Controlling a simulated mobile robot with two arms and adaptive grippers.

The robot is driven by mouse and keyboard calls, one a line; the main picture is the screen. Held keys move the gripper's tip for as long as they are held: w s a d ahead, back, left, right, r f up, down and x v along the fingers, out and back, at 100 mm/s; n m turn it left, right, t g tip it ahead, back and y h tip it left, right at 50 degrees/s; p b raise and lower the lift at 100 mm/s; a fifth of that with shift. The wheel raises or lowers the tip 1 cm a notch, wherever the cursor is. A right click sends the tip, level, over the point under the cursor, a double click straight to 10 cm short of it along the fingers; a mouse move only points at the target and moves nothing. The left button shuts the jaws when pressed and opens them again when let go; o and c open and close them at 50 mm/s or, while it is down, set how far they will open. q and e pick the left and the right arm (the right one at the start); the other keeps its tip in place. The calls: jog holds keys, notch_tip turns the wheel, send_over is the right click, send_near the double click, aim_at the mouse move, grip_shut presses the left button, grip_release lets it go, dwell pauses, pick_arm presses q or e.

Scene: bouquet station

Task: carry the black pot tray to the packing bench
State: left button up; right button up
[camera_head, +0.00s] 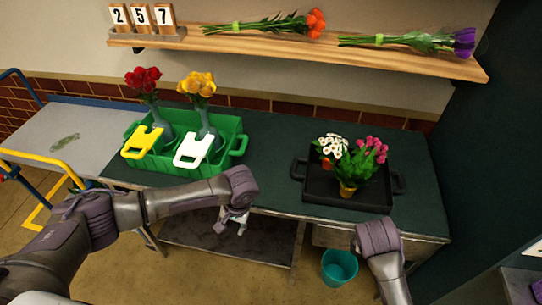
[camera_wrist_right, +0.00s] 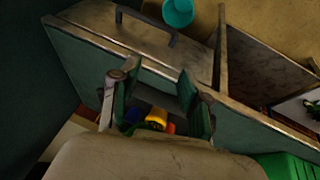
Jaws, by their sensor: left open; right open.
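The black pot tray (camera_head: 322,187) sits on the right part of the dark green-topped bench (camera_head: 270,160), a handle at each end. It holds white daisies (camera_head: 332,146), pink flowers (camera_head: 370,148) and a yellow pot (camera_head: 347,190). My left gripper (camera_head: 232,222) is open and empty in front of the bench edge, left of the tray and apart from it. My right arm reaches in at lower right; its fingers are hidden in the head view. In the right wrist view the right gripper (camera_wrist_right: 157,88) is open, with a yellow pot (camera_wrist_right: 156,117) beyond its fingers. No contact with the tray is visible.
A green crate (camera_head: 240,146) with red and yellow flowers in vases stands left of the tray. A grey table (camera_head: 95,135) stands at far left, by a yellow-and-blue frame (camera_head: 55,160). A teal bucket (camera_head: 339,267) is on the floor. A wooden shelf (camera_head: 240,42) hangs above.

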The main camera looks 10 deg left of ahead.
jog(key=v, duration=0.8)
jog(key=shift+w+r, duration=0.15)
jog(key=shift+r, duration=0.15)
